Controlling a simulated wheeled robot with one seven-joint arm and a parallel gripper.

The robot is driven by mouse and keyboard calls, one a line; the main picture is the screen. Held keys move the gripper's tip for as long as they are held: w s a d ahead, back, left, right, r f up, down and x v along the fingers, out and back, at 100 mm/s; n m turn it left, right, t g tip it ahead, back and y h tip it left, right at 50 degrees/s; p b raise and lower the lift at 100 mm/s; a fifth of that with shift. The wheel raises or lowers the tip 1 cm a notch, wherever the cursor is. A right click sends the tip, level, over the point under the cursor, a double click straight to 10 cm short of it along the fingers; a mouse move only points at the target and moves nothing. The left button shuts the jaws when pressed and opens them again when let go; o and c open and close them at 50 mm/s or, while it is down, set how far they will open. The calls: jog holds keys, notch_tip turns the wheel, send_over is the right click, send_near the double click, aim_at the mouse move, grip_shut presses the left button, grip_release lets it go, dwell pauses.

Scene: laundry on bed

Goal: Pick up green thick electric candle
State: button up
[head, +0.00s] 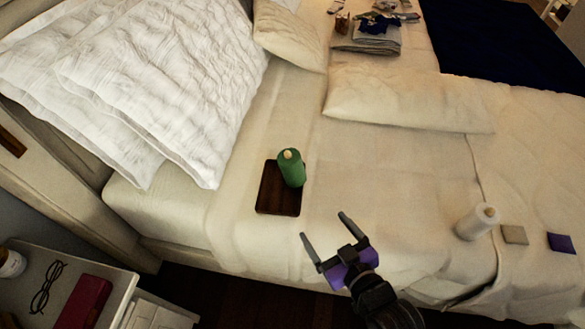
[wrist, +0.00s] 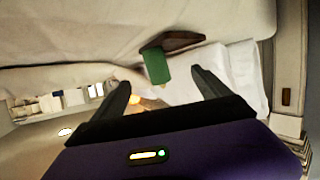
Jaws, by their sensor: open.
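My gripper (head: 324,225) is open and empty, nearer the front of the bed, below and to the right of the candle in the head view. In the wrist view the candle (wrist: 157,66) shows ahead between the two open fingers (wrist: 161,82), apart from both. The tray (wrist: 172,42) is right beside it there.
A white bottle-like object (head: 477,221), a beige square (head: 514,234) and a purple square (head: 561,243) lie to the right. White pillows (head: 150,80) are at the left. Bed around the tray is clear.

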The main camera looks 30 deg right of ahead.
aim_at(296, 169)
jog(key=shift+n, duration=0.6)
jog(key=w, duration=0.6)
jog(key=w+d, duration=0.1)
jog(key=w, duration=1.1)
jog(key=shift+d+r, duration=0.25)
jog(key=shift+d, duration=0.1)
jog(key=shift+x, duration=3.9)
jog(key=shift+a+f, duration=0.1)
jog(key=shift+a, duration=0.05)
jog(key=c, duration=1.7)
jog(key=shift+c, duration=0.2)
